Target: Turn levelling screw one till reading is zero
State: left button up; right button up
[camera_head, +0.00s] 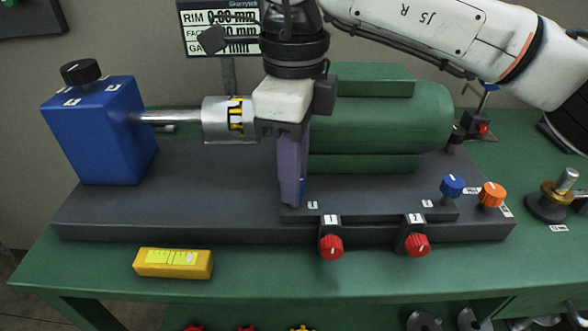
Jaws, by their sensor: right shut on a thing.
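My right gripper (291,198) points down with its purple fingers at the left end of the motor's base plate. It is shut on what looks like a blue knob (302,187), mostly hidden behind the fingers. A small label (312,205) lies beside it, too small to read. The display (192,20) at the back reads RIM 0.00 mm; its lower lines are partly covered by my arm. A matching blue knob (452,186) and an orange knob (492,194) stand at the right end. My left gripper is not in view.
A green motor (400,120) stands behind my gripper. A blue block (95,130) with a shaft and coupling (215,120) is at left. Red knobs (331,246) (417,245) face the front. A yellow level (173,263) lies on the green bench (90,262).

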jog(key=o, duration=1)
jog(key=shift+o, duration=0.2)
notch_tip(320, 180, up, 10)
jog(key=p, duration=0.1)
jog(key=shift+r+p, duration=0.2)
jog(key=shift+p, duration=0.2)
